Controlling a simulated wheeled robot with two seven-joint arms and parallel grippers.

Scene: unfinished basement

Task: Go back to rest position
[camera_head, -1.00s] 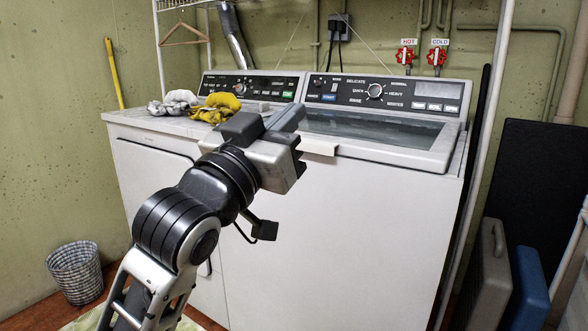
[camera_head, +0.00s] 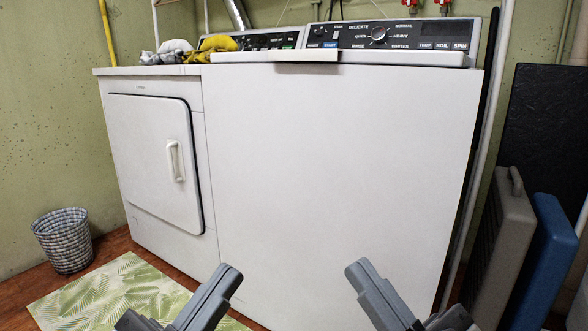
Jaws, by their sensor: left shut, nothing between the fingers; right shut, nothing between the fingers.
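My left gripper (camera_head: 222,288) is at the bottom edge, left of centre, shut and empty. My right gripper (camera_head: 366,278) is at the bottom edge, right of centre, also shut and empty. Both point up and inward in front of the white washer (camera_head: 335,170), apart from each other, and neither appears to touch anything. The arms behind them are mostly out of the picture.
The dryer (camera_head: 155,150) stands left of the washer, its front door closed. Grey and yellow gloves (camera_head: 210,47) lie on top. A patterned mat (camera_head: 120,295) and a wicker basket (camera_head: 64,240) are at the left. Grey (camera_head: 500,240) and blue (camera_head: 545,250) cases lean at the right.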

